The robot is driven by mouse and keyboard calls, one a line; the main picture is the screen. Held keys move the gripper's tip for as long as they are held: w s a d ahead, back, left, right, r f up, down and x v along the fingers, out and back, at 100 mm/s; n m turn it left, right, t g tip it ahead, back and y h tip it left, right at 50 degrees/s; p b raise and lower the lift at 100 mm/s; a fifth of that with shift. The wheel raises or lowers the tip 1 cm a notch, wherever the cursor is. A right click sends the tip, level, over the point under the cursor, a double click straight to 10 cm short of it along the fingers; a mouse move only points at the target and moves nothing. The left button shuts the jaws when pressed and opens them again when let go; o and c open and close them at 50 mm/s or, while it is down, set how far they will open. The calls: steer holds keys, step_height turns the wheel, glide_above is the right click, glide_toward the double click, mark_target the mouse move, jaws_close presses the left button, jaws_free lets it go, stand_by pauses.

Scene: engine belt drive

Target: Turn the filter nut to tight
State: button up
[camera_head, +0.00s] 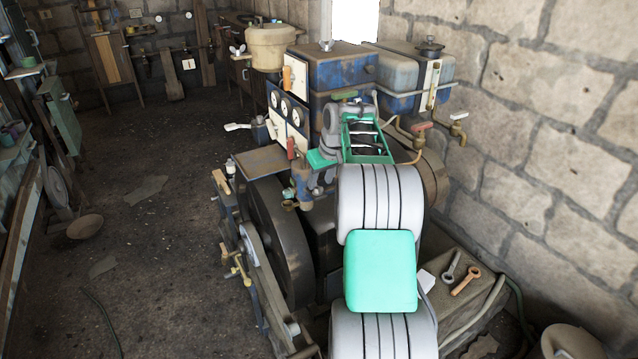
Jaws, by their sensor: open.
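My gripper (327,132) is in the middle of the picture, at the near side of the engine, with my green and white arm reaching to it from the bottom. Its jaws are open and I see nothing held between them. A small blue-grey fitting (302,180), possibly the filter, is just below and left of the gripper. The gripper and arm hide part of the engine there. I cannot make out the filter nut for certain, nor how tight it is. I cannot tell whether the gripper touches anything.
Gauges (286,107) and a red-handled lever (291,148) are left of the gripper. A blue box (335,72) and a grey tank (398,72) stand behind it. A large flywheel (275,235) is below. Floor at left is mostly clear.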

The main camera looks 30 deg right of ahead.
mark_target(318, 187)
steer(key=shift+x, duration=1.35)
steer(key=shift+c, duration=0.4)
jaws_close()
